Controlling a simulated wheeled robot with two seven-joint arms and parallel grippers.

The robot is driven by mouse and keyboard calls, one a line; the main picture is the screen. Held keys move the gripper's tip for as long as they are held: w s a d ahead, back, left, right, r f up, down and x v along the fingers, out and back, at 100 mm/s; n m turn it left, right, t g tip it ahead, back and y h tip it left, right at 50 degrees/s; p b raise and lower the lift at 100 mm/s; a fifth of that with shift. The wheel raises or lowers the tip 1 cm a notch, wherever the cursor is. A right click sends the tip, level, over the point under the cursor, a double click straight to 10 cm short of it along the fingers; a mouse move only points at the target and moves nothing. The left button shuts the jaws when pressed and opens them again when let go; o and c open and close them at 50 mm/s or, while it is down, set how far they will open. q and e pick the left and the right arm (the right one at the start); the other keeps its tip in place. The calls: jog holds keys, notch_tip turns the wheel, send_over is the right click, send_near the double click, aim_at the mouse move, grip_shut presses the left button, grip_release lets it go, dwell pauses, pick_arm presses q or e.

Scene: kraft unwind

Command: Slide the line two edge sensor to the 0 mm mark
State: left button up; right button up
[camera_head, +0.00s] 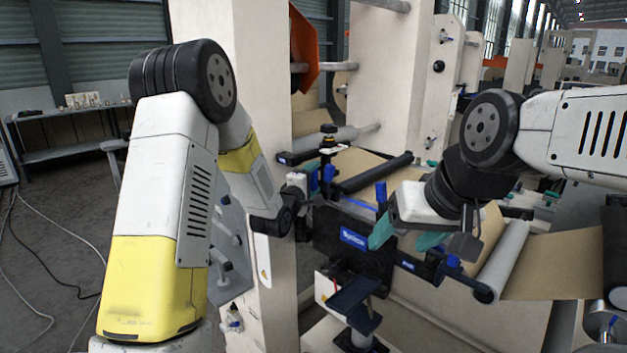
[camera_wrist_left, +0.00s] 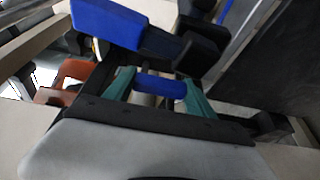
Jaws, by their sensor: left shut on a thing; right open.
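My left gripper (camera_wrist_left: 160,90) has its teal fingers shut on a blue cylindrical knob (camera_wrist_left: 162,87) in the left wrist view. A larger blue block (camera_wrist_left: 118,24) sits just beyond it. In the head view my left gripper (camera_head: 304,186) is at blue parts (camera_head: 325,177) beside the web frame; its fingertips are mostly hidden. My right gripper (camera_head: 406,241) is open, with teal fingers apart, in front of the kraft web near an upright blue part (camera_head: 381,196). I cannot tell the edge sensor's mark or scale, as no readable numbers show.
A black panel with a blue label (camera_head: 353,239) stands between my grippers. A black roller (camera_head: 376,172) and a pale roller (camera_head: 502,260) carry brown kraft web (camera_head: 555,266). A cream machine column (camera_head: 270,110) stands close behind my left arm. A bench (camera_head: 75,145) is far left.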

pick_arm(q)
grip_shut()
jog(key=shift+s+a, duration=0.55)
jog(key=shift+a, duration=0.05)
jog(key=o, duration=1.4)
grip_release()
jog(key=shift+d, duration=0.1)
